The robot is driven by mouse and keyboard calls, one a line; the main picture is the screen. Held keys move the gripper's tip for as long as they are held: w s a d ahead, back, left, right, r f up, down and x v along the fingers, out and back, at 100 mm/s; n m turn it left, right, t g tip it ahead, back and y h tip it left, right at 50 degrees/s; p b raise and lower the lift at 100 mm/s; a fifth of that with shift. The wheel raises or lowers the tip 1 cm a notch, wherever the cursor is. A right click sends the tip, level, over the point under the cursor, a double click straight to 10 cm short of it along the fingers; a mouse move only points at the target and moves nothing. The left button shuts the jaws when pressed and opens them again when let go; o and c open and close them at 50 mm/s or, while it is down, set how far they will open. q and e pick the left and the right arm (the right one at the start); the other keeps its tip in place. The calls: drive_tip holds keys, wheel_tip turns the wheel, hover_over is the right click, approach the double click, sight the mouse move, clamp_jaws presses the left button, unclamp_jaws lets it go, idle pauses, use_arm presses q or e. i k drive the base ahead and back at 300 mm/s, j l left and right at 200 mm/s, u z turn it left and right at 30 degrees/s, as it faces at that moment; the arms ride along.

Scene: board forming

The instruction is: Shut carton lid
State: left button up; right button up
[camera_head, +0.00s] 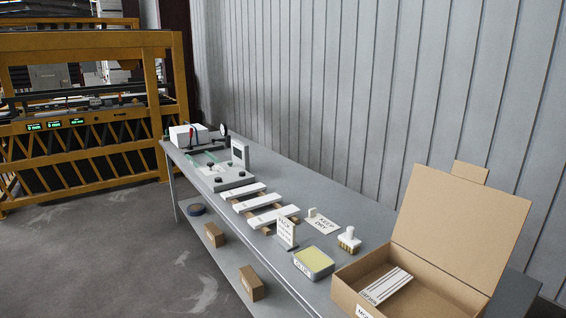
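A brown cardboard carton (345,295) stands at the right end of the grey table, cut off by the bottom edge of the head view. Its lid (462,225) stands up and tilts back at the far side, so the carton is open. A small tab (470,172) sticks up from the lid's top edge. A white striped item (386,286) lies inside the carton. Neither of my grippers shows in the head view.
On the grey table (345,207) next to the carton are a yellow-topped tray (314,263), a white-handled stamp (349,240), a "keep dry" card (322,223) and an upright sign (286,232). Farther left are white bars (272,217) and a testing device (222,170). A corrugated wall is behind.

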sight(468, 229)
drive_tip(key=l+z, duration=0.2)
drive_tip(key=z, duration=0.3)
drive_tip(key=k+l+z, duration=0.1)
drive_tip(key=l+z, duration=0.2)
drive_tip(key=z, duration=0.2)
